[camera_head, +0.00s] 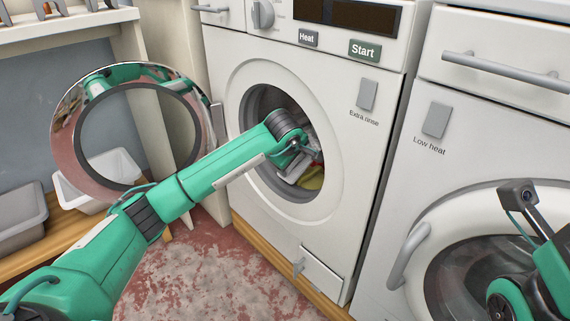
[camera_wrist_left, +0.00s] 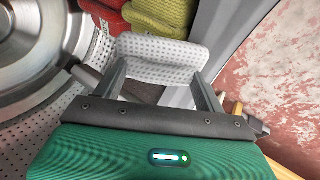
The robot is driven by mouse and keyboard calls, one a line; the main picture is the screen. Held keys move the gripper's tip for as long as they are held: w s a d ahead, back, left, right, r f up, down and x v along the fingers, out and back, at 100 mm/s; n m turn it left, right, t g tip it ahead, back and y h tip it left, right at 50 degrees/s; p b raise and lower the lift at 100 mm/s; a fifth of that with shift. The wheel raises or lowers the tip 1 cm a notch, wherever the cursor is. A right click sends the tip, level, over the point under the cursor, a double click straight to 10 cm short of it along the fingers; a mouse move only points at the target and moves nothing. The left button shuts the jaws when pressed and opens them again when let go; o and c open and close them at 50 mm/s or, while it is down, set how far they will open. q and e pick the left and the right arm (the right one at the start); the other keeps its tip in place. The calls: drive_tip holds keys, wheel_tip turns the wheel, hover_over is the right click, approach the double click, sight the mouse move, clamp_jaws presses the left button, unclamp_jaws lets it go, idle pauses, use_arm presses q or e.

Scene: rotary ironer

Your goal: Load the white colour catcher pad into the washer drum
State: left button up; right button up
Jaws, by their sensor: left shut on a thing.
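My left gripper (camera_head: 294,166) reaches through the open round doorway of the washer drum (camera_head: 268,100). In the left wrist view its two fingers (camera_wrist_left: 160,82) are shut on the white colour catcher pad (camera_wrist_left: 162,52), a pale dotted slab with rounded corners. The pad is beside red cloth (camera_wrist_left: 108,14) and olive-yellow cloth (camera_wrist_left: 168,17); I cannot tell whether it touches them. In the head view the gripper mostly hides the pad. Part of my right wrist (camera_head: 518,196) shows at the lower right, but its fingers cannot be made out.
The washer's round door (camera_head: 68,150) stands swung open at the left, behind my left arm. A second machine (camera_head: 432,75) with a closed round door stands at the right. Grey and white bins (camera_head: 22,212) sit at the left. The reddish floor (camera_head: 215,270) is clear in front.

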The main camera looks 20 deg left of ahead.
use_arm(q)
drive_tip(key=shift+w+d, duration=0.3)
drive_tip(key=shift+w, duration=0.45)
drive_tip(key=shift+w+d, duration=0.35)
drive_tip(key=shift+w, duration=0.4)
drive_tip(key=shift+w+d, duration=0.3)
drive_tip(key=shift+w, duration=0.45)
